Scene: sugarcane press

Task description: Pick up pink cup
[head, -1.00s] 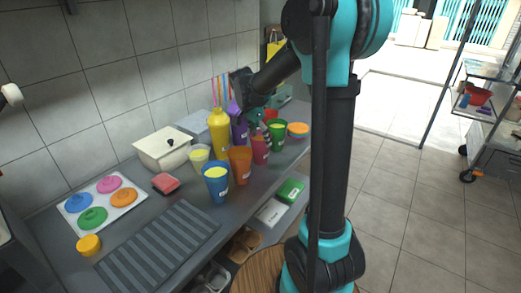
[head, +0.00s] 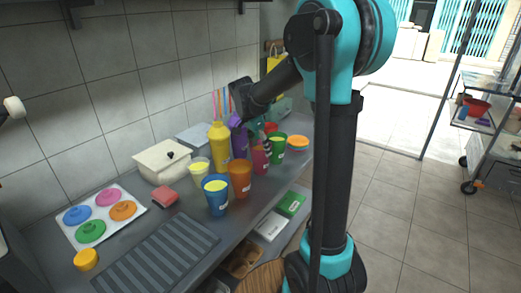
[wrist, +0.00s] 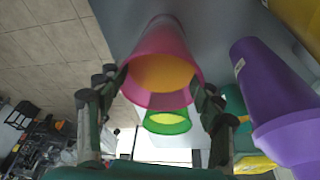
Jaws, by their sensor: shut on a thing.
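The pink cup (head: 260,161) stands among other cups at the far right part of the counter. It holds something orange inside, seen in the wrist view (wrist: 157,45). My gripper (head: 263,143) reaches down to the cup from behind and above. In the wrist view, the two fingers of my gripper (wrist: 160,88) lie on opposite sides of the cup's rim and are shut on it. The cup looks upright in the head view. Whether its base touches the counter is hard to tell.
A yellow bottle (head: 219,145) and a blue cup (head: 216,199) are farther left. The ribbed mat (head: 160,252) at the front is clear.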

